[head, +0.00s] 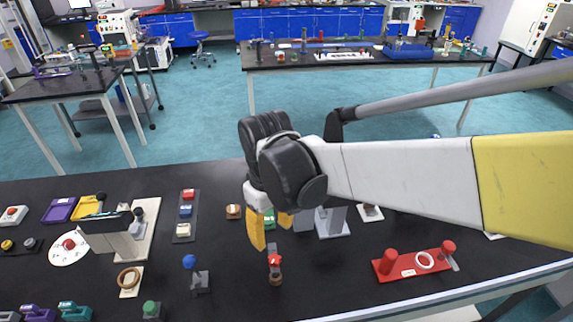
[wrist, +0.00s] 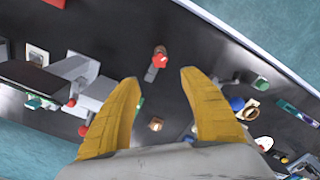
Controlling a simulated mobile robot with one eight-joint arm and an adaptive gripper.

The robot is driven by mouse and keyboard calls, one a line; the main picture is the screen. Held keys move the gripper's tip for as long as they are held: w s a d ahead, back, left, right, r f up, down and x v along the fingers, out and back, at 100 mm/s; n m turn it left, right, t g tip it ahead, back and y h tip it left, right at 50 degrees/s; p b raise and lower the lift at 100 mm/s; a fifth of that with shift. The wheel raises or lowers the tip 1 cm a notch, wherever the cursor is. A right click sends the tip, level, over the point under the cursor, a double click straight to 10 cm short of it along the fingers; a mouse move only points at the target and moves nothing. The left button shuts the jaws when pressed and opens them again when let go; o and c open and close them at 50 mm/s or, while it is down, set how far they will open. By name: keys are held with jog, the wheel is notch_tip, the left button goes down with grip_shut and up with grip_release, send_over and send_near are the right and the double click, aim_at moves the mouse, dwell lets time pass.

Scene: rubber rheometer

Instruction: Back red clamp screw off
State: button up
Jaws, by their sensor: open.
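The red clamp screw (head: 274,260) has a star-shaped red knob on a small dark stand with a brown round part at its near end. It stands on the black bench just below my gripper in the head view. It also shows in the wrist view as a red knob (wrist: 160,60), beyond and between the fingertips. My gripper (head: 270,232) has two yellow fingers spread apart with nothing between them; they also frame the wrist view (wrist: 158,85). The fingers appear above the bench and apart from the knob. The screw's thread is too small to make out.
A similar stand with a blue knob (head: 190,262) is to the left, and a green-knobbed one (head: 151,308) nearer the front. A red plate (head: 410,265) with red posts lies to the right. A strip of coloured buttons (head: 185,215) is behind left.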

aim_at(275, 258)
notch_tip(275, 258, down, 11)
jog(key=m, duration=1)
jog(key=m+b, duration=0.1)
jog(key=m, duration=1)
jog(key=shift+s+d+f, duration=0.1)
jog(key=shift+d, duration=0.05)
grip_shut()
